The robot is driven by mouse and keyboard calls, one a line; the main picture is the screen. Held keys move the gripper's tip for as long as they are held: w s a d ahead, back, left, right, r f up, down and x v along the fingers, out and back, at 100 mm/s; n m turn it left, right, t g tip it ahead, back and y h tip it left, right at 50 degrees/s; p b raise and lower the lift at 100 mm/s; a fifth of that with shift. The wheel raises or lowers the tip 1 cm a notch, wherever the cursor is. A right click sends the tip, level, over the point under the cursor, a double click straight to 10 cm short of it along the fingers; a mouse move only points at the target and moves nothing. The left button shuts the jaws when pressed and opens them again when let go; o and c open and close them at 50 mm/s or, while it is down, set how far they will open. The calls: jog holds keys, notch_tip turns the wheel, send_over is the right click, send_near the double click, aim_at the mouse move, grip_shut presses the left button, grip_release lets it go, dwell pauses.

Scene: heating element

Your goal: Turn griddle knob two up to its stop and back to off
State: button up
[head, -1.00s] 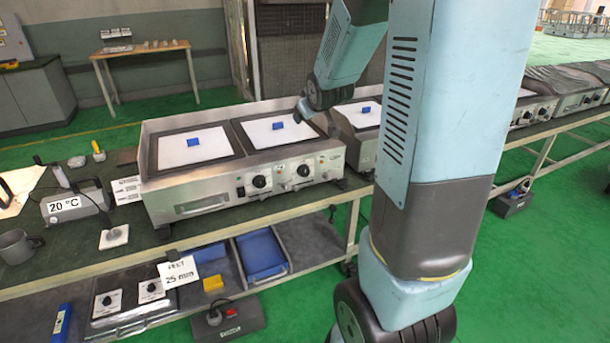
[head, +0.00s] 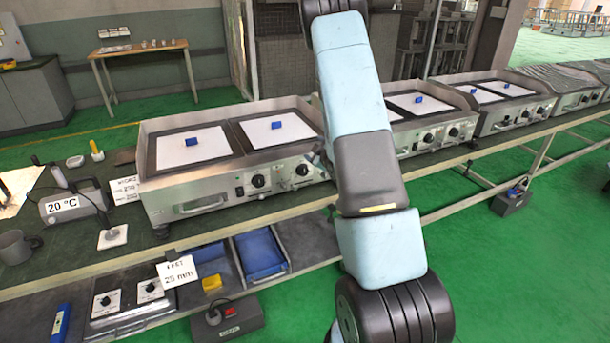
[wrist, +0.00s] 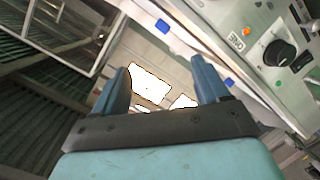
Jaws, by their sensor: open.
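The nearest griddle (head: 190,207) is a steel unit with two black knobs on its front, a left knob (head: 258,181) and a right knob (head: 302,169). Both are small in the head view, and their exact pointer angles are hard to read. My gripper (wrist: 163,84) is open and empty in the wrist view, with its two blue fingers apart. In that view one black knob (wrist: 278,52) shows at the upper right, outside the fingers; I cannot tell which one it is. In the head view my arm hides most of the gripper, near the right knob.
White sheets with blue blocks (head: 276,125) lie on the griddle top. More griddles (head: 515,110) stand to the right along the bench. A grey 20 °C device (head: 75,205) stands at left.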

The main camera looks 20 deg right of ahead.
notch_tip(320, 180, down, 9)
jog(key=s+d+n+t+y, duration=0.1)
jog(key=s+n, duration=0.1)
jog(key=n+t+y, duration=0.1)
jog(key=n+y, duration=0.1)
send_near(304, 173)
jog(key=w, duration=0.6)
jog(key=w+a, duration=0.1)
jog(key=w, duration=0.2)
jog(key=shift+w+a+f, duration=0.1)
jog(key=shift+c, duration=0.2)
jog(key=c, duration=1)
